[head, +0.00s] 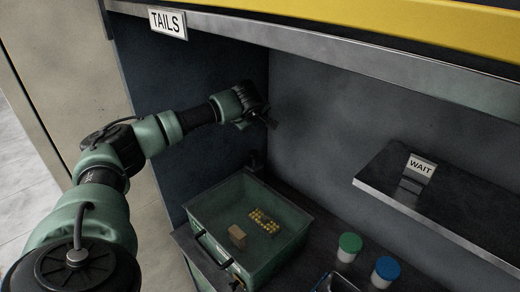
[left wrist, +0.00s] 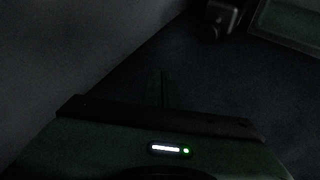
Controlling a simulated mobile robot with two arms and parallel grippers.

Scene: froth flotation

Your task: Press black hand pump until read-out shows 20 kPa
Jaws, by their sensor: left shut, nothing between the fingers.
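My left gripper (head: 268,121) is shut and empty, held up in the dark bay near its back corner, above the green tank. Its closed fingers show dimly in the left wrist view (left wrist: 160,88). A small black upright part (head: 255,161) stands at the tank's back corner, below my gripper and apart from it. It may be the hand pump; it is too dark to be sure. A dark block with a round end (left wrist: 222,18) shows at the top of the left wrist view. I see no kPa read-out. My right gripper is not in view.
The green tank (head: 203,209) holds yellow beads and a brown block (head: 237,236). A green-capped jar (head: 348,247) and a blue-capped jar (head: 385,272) stand to its right. A shelf (head: 374,186) with a WAIT sign juts out at right. A TAILS sign (head: 166,22) hangs above.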

